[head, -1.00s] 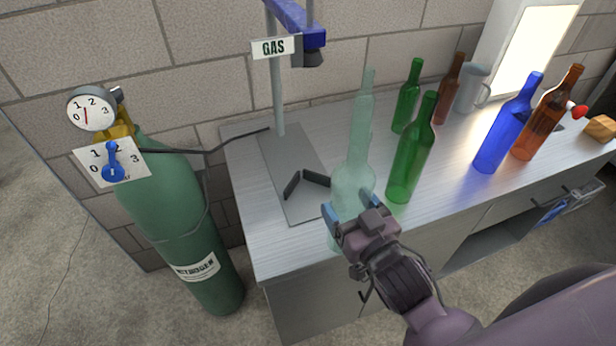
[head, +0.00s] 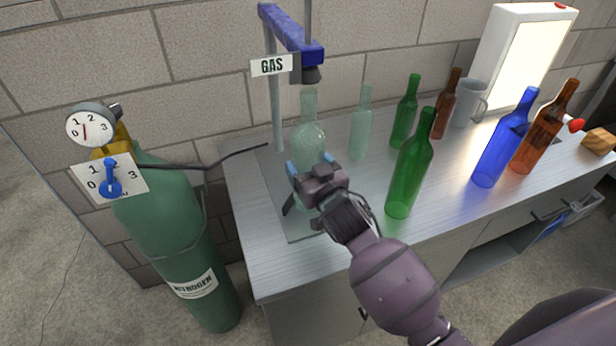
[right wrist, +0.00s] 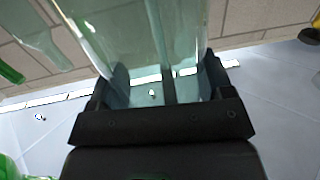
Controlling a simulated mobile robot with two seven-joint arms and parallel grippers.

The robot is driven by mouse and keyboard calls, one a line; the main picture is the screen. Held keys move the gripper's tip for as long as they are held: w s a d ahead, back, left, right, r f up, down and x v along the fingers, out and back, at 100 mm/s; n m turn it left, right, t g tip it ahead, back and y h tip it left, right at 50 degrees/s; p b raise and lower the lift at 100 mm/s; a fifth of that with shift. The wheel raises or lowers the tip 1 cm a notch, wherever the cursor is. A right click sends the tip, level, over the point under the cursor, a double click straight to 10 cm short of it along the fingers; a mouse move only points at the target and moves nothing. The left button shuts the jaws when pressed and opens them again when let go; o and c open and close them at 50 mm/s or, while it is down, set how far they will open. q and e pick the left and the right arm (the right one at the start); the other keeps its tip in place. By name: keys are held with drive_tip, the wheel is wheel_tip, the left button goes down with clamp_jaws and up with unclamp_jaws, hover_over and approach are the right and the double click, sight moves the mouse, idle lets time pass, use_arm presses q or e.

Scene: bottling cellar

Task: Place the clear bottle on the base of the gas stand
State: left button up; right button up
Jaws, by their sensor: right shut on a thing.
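My right gripper (head: 308,167) is shut on a clear, pale-green bottle (head: 308,135). The bottle is upright, over the gas stand's base (head: 273,172), with its neck just below the dark nozzle (head: 311,75). The gripper hides its lower part, so I cannot tell whether it touches the base. In the right wrist view the bottle (right wrist: 140,35) stands between the black fingers (right wrist: 160,92). The stand has a grey post (head: 275,110), a blue arm (head: 288,32) and a GAS sign (head: 271,66). A dark guide piece (head: 288,203) shows left of the gripper. My left gripper is not in view.
A second clear bottle (head: 361,128) stands just right of the held one. Green bottles (head: 410,170), a blue bottle (head: 505,140), brown bottles and a mug (head: 468,104) stand further right. A nitrogen cylinder (head: 175,220) is left of the bench. The bench's front middle is clear.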

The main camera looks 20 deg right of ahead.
drive_tip(key=shift+f+b, duration=0.35)
drive_tip(key=shift+f, duration=1.35)
drive_tip(key=shift+f, duration=0.15)
drive_tip(key=o, duration=1.2)
drive_tip(key=shift+s, duration=0.15)
drive_tip(key=s+d, duration=0.1)
drive_tip(key=s, duration=1)
drive_tip(key=shift+s+d, duration=0.25)
drive_tip(key=shift+s, duration=0.1)
